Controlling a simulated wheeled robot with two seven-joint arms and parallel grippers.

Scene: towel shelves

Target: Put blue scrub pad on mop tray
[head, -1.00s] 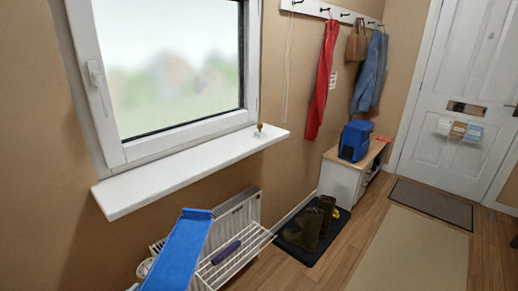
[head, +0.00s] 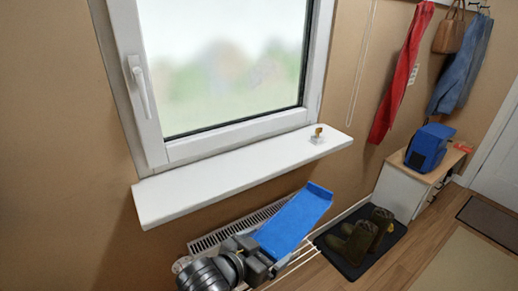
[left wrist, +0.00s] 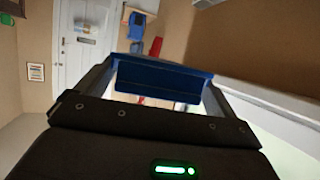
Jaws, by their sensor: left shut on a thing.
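My left gripper (head: 262,260) is shut on a long, flat blue piece with a raised lip at its far end, which I take as the blue scrub pad (head: 292,222). In the left wrist view the blue scrub pad (left wrist: 160,76) lies across between the two fingers. I cannot make out a mop tray for certain. My right gripper is out of view.
A white sill (head: 220,178) with a small brass-coloured item juts out above the radiator (head: 215,238). Boots (head: 360,240) stand on a dark floor tray (head: 350,268). A blue bag (head: 430,148) sits on a low cabinet (head: 402,192).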

